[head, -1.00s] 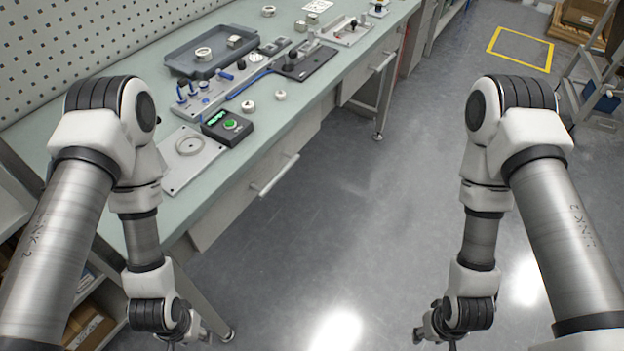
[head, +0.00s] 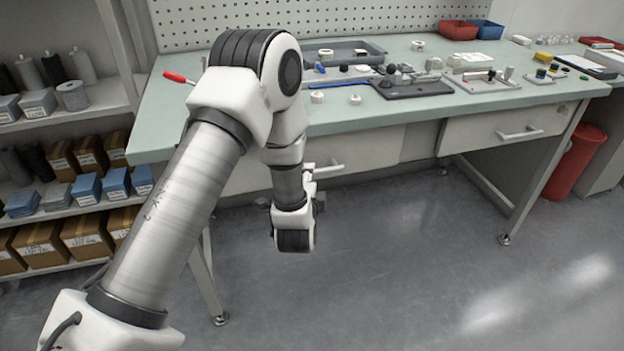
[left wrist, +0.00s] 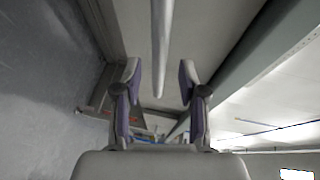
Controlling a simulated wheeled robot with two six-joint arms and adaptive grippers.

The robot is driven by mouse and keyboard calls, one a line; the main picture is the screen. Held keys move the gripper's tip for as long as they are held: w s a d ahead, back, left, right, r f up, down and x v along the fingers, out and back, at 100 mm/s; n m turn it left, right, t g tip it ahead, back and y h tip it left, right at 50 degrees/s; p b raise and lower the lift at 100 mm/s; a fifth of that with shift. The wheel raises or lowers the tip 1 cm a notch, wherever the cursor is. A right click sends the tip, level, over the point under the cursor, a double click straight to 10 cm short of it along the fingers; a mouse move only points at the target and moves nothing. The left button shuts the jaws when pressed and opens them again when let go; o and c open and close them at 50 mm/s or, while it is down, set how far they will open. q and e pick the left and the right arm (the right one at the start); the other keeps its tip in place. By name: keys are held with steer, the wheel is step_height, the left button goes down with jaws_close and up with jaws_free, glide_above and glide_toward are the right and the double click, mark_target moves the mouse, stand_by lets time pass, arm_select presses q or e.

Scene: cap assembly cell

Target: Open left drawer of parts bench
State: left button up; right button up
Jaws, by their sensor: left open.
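The parts bench (head: 430,115) has a green top and two pale drawers underneath. The left drawer (head: 370,150) looks shut, its front partly hidden behind my left arm. Its bar handle (head: 328,168) sticks out just right of my left wrist. My left gripper (left wrist: 159,70) is open. In the left wrist view, the grey handle bar (left wrist: 162,40) runs down the picture to between the two fingers, with clear space on both sides. In the head view the gripper is mostly hidden by my arm beside the handle. My right gripper is out of view.
The right drawer (head: 505,130) is shut, with its own handle. A tray (head: 345,50), fixtures and small caps stand on the bench. Shelves with boxes (head: 85,235) are at left, and a red bin (head: 575,165) is at right. The floor in front is clear.

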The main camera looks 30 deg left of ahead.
arm_select(q)
steer(key=x, duration=0.3)
steer(key=shift+w+a+f, duration=0.1)
steer(key=shift+w+f, duration=0.05)
steer(key=shift+w, duration=0.1)
steer(key=shift+s, duration=0.1)
jaws_close()
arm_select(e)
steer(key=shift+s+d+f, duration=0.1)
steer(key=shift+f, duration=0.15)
